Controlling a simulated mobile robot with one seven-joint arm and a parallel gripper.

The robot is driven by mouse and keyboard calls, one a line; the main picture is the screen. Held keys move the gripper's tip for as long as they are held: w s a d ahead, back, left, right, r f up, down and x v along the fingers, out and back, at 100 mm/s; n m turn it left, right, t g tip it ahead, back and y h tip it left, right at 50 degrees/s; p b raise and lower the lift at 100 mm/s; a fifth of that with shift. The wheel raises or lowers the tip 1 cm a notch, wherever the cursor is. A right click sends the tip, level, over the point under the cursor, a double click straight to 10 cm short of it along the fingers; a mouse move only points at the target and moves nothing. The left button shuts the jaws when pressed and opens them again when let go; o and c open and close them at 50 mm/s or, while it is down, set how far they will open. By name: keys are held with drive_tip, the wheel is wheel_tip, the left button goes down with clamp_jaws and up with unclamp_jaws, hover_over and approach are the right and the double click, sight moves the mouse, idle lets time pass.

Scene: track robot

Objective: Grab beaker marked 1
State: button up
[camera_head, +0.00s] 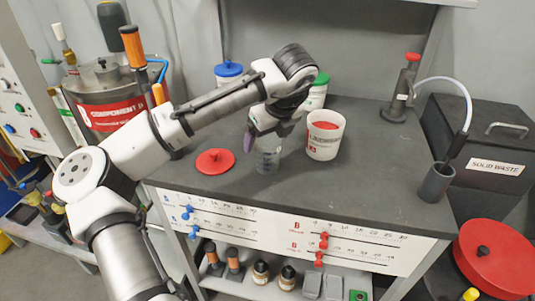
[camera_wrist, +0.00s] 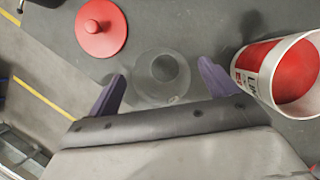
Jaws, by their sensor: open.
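A clear beaker (camera_head: 267,158) stands upright on the dark bench top, just below my gripper (camera_head: 262,133) in the head view. In the wrist view the beaker (camera_wrist: 162,76) shows from above, between and a little beyond the two purple fingertips of my gripper (camera_wrist: 160,85). The fingers are apart, with gaps on both sides of the beaker. I cannot read any number on the beaker.
A red lid (camera_head: 215,161) with a knob lies left of the beaker. A white tub (camera_head: 325,135) with red contents stands close on the right. Blue-lidded (camera_head: 229,73) and green-lidded (camera_head: 318,90) containers stand behind.

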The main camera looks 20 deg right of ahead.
drive_tip(key=shift+w+f, duration=0.2)
drive_tip(key=shift+f, duration=0.45)
drive_tip(key=c, duration=1.3)
drive_tip(key=shift+r, duration=0.1)
